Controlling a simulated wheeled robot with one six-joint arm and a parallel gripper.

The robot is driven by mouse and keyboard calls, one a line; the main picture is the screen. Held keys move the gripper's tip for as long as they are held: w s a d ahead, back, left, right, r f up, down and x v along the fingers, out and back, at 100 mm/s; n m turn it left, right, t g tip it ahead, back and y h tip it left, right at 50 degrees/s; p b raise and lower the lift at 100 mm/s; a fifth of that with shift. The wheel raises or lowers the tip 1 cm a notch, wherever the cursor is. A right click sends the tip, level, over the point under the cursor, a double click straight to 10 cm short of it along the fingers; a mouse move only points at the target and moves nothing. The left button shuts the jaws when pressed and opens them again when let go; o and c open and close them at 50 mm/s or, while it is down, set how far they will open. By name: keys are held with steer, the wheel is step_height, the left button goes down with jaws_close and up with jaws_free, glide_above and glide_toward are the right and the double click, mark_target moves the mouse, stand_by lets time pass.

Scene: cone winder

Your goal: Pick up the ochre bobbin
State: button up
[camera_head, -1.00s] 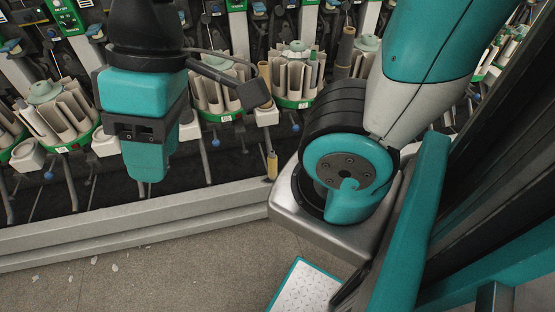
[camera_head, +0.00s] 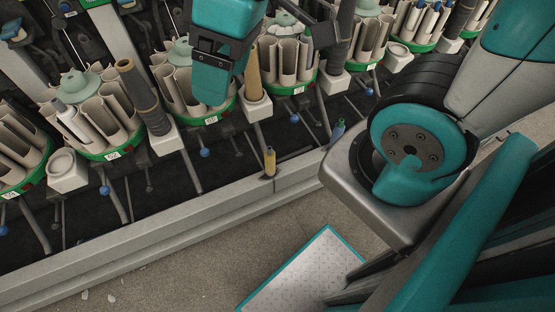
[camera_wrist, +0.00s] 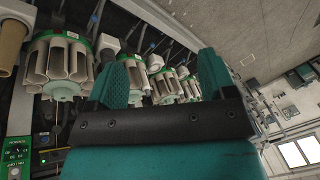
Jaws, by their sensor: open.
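The ochre bobbin (camera_head: 270,161) is small and stands upright on the grey rail at the front of the winder, in the head view. My gripper (camera_head: 212,92) is above and to the left of it in the picture, apart from it, near the white winder magazines. In the wrist view my gripper (camera_wrist: 163,78) shows two teal fingers spread wide, with nothing between them. I cannot make out the ochre bobbin in the wrist view.
A small blue bobbin (camera_head: 338,130) stands farther right along the rail (camera_head: 150,232). A taller tan cone (camera_head: 253,75) stands on a white holder behind. Magazines (camera_head: 105,118) with green rims and slanting rods line the winder.

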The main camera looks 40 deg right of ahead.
steer(key=w+d+f+b, duration=0.2)
steer(key=w+f+b, duration=0.15)
steer(key=f, duration=0.25)
steer(key=w+d+f+b, duration=0.2)
steer(key=w+f+b, duration=0.15)
steer(key=f, duration=0.35)
steer(key=n+t+h+b, duration=0.2)
steer(key=n+b, duration=0.1)
steer(key=b, duration=1.6)
glide_toward(271, 148)
steer(key=b+x, duration=0.1)
steer(key=x, duration=0.1)
steer(key=b+x, duration=0.1)
steer(key=x, duration=0.1)
steer(key=b+x, duration=0.1)
steer(key=x, duration=0.2)
steer(key=shift+s+b, duration=0.25)
steer(key=shift+b, duration=0.1)
steer(key=b+x, duration=0.2)
steer(key=x, duration=0.3)
steer(key=shift+w+f, duration=0.2)
steer(key=shift+f, duration=0.15)
steer(key=shift+r, duration=0.1)
steer(key=c, duration=0.8)
